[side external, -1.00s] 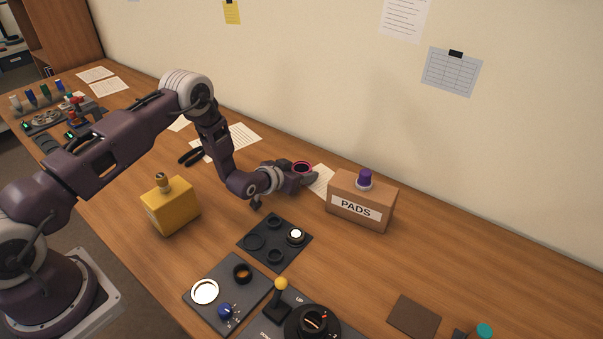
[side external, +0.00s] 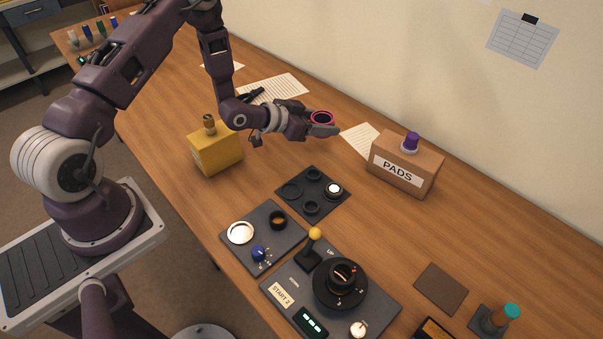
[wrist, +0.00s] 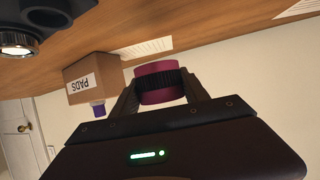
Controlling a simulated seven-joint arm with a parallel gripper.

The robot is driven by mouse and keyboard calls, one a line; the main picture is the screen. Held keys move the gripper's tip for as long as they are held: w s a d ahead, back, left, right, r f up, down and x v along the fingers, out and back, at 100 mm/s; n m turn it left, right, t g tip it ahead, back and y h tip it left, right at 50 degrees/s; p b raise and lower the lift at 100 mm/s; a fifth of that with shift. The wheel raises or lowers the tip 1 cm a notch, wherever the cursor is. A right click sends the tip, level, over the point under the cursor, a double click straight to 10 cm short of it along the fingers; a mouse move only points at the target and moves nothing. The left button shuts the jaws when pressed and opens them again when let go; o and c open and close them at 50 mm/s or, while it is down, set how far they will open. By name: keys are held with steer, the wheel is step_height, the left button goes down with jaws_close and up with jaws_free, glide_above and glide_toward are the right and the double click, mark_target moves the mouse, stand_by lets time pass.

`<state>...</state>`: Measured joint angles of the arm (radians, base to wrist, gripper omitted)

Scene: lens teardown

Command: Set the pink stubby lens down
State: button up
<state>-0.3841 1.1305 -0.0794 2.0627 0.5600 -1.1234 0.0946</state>
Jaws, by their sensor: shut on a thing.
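The pink stubby lens (wrist: 158,83), a short cylinder with a dark ribbed band, sits between the two fingers of my gripper in the wrist view. In the side external view it shows as a pink ring (side external: 322,117) at the end of my gripper (side external: 318,126). My gripper is shut on it and holds it above the desk, left of the PADS box. The fingers hide parts of the lens's sides.
The PADS box (side external: 404,175) carries a purple-capped piece (side external: 411,142). A dark tray (side external: 325,212) with ring-shaped holders and one bright lens lies in front. A yellow block (side external: 216,153) stands left. A brown mat (side external: 441,289) is bare. Wood right of the tray is clear.

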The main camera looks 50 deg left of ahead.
steer(key=s+d+m+g+h, duration=0.1)
steer(key=s+d+m+h, duration=0.15)
steer(key=s, duration=0.65)
step_height(320, 180, up, 4)
steer(key=m+g+h, duration=0.1)
steer(key=m+h, duration=0.1)
glide_above(291, 192)
step_height(291, 192, down, 9)
steer(key=shift+f, duration=0.15)
steer(key=shift+f, duration=0.3)
steer(key=o, duration=1.5)
steer(key=shift+r, duration=0.35)
steer(key=v, duration=1.2)
steer(key=shift+d+r, duration=0.1)
